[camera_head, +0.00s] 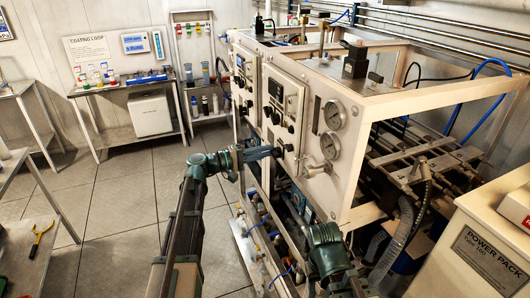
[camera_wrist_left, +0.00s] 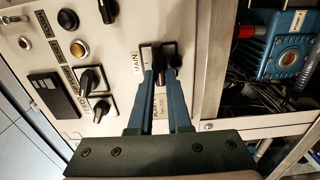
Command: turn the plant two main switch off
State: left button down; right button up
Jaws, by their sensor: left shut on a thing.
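The main switch is a black rotary knob (camera_wrist_left: 157,57) on a pale plate marked MAIN in the left wrist view. It sits on the cream front panel (camera_wrist_left: 118,42) of the machine, near the panel's edge. My left gripper (camera_wrist_left: 162,76) has its two blue fingers at the knob, one on each side, shut on it. The fingers partly hide the plate's lower label. In the head view my left gripper (camera_head: 280,151) reaches from the left to the panel front, and the knob is hard to make out there. My right arm shows low in the head view; its fingers do not show.
Other knobs (camera_wrist_left: 92,79) and an amber button (camera_wrist_left: 79,49) sit left of the switch in the wrist view. Two round gauges (camera_head: 334,115) are on the panel to the right. A power pack (camera_head: 490,250) stands at the right. The floor left of the machine is clear.

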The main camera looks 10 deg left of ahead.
dwell(0.5)
pick_arm(q)
jog(key=c, duration=0.9)
grip_release()
jog(key=shift+o, duration=0.2)
jog(key=shift+s+a, duration=0.1)
jog(key=shift+a, duration=0.05)
jog(key=v, duration=1.3)
jog(key=shift+s+a, duration=0.2)
jog(key=shift+d+f, duration=0.1)
